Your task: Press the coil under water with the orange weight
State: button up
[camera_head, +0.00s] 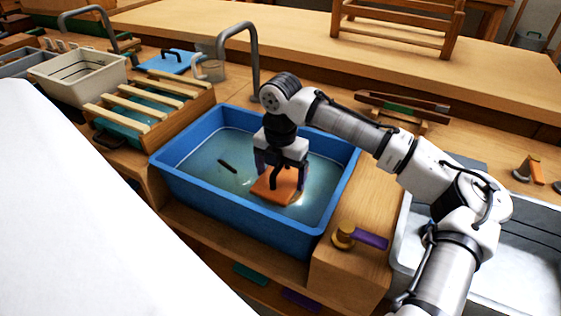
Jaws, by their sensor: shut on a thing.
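The orange weight (276,188) is a flat orange block with a dark upright handle. It is in the blue tub (238,226), which holds greenish water (208,165). My gripper (281,172) points down and is shut on the weight's handle. The weight is at or near the water surface; I cannot tell how deep it sits. A light patch shows at the weight's right edge, and I cannot tell whether it is part of the coil. A small dark strip (228,166) lies in the water to the left.
A slatted rack (150,105) stands left of the tub, with a cream bin (80,78) beyond it. A curved grey tap (252,55) rises behind the tub. A brass piece with a purple handle (366,239) lies to the right, near a grey metal basin (520,265).

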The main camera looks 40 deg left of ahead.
jog(key=shift+f+b, duration=1.3)
jog(key=shift+f, duration=2.55)
jog(key=o, duration=1.2)
jog(key=shift+r, duration=0.1)
notch_tip(320, 180, up, 17)
jog(key=p, duration=1.5)
jog(key=shift+p, duration=0.35)
